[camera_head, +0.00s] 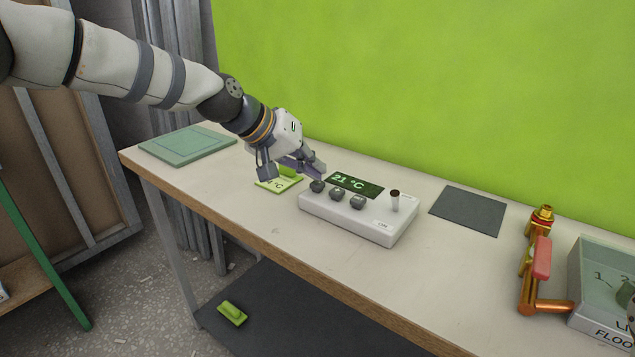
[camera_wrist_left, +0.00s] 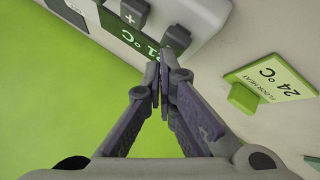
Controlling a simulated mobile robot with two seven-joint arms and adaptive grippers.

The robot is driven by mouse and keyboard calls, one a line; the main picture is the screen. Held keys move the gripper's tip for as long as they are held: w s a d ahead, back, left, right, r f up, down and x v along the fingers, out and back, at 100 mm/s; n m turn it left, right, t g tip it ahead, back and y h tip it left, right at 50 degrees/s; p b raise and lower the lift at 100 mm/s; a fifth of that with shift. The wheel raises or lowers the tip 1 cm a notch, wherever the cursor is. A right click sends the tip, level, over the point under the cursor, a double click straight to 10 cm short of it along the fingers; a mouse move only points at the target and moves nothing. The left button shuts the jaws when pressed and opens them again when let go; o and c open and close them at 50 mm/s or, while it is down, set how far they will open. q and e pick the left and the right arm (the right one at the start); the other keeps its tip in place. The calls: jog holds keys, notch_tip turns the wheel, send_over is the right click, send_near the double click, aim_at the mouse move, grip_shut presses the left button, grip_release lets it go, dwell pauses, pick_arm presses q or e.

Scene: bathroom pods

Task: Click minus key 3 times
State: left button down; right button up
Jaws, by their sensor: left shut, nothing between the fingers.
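A white control box (camera_head: 345,220) stands on the table, with a dark display (camera_head: 356,186) reading 21 °C. The left key (camera_head: 317,187) is right at my left gripper (camera_head: 319,172). I cannot make out a minus mark, nor whether the fingertips touch a key.
A card (camera_head: 283,184) reading 24 °C with a green clip lies left of the box. A small post (camera_head: 395,201) rises from the box's right end. A dark mat (camera_head: 468,211), a copper valve with red handle (camera_head: 541,258) and a grey crate (camera_head: 598,325) are farther right.

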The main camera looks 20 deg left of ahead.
pick_arm(q)
jog(key=shift+f, duration=0.45)
jog(key=shift+r, duration=0.1)
dwell(0.4)
jog(key=shift+r, duration=0.85)
pick_arm(e)
jog(key=shift+w+r, duration=0.25)
jog(key=shift+w, duration=0.05)
pick_arm(q)
jog(key=shift+r+p, duration=0.65)
jog(key=shift+r, duration=1.95)
pick_arm(e)
jog(key=shift+w+r+t, duration=0.4)
jog(key=shift+w+r, duration=0.2)
